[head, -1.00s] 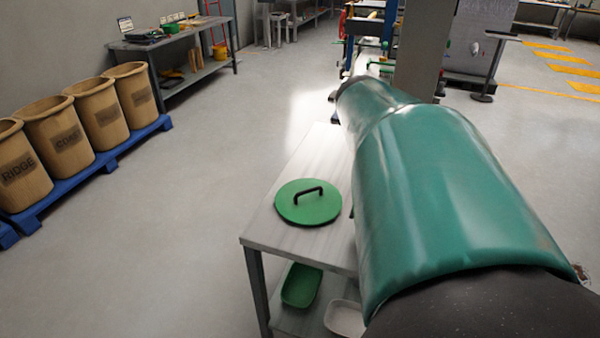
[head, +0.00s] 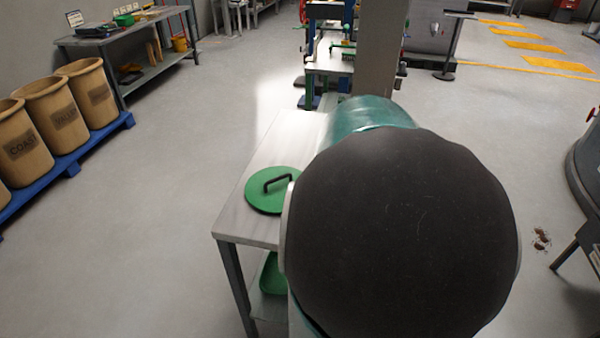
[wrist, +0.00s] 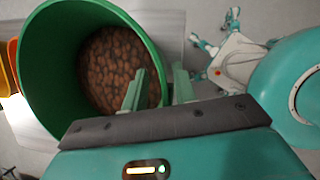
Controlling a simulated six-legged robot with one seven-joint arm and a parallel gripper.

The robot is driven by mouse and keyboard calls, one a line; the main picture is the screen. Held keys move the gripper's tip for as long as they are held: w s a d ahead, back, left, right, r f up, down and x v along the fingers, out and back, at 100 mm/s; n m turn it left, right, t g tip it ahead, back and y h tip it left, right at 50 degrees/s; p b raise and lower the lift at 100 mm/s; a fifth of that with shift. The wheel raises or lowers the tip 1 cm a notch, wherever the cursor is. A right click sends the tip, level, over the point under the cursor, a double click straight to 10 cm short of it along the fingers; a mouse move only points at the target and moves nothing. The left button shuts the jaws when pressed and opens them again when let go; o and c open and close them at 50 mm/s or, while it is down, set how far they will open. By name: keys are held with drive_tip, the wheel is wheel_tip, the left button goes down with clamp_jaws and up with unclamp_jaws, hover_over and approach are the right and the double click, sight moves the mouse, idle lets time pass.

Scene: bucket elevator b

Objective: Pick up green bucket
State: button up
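The green bucket (wrist: 38,75) shows from above in the wrist view, at the upper left. It holds many brown, bean-like pieces (wrist: 115,70). My gripper (wrist: 160,78) is at the bucket's right side, with one pale green finger inside the rim and the other outside. The fingers stand apart with the bucket wall between them. I see no clear contact with the wall. In the head view, the bucket and my gripper are hidden behind my arm.
A green lid with a black handle (head: 265,202) lies on a light table (head: 240,222). A green tray (head: 271,275) is on the shelf below. Tan bins (head: 52,112) stand on a blue pallet (head: 70,165) at left. The floor between is clear.

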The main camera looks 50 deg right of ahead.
drive_tip(key=shift+s+d+f, duration=0.2)
drive_tip(key=shift+d+f, duration=0.05)
drive_tip(key=shift+f, duration=0.4)
clamp_jaws()
drive_tip(key=shift+r, duration=0.1)
idle(0.8)
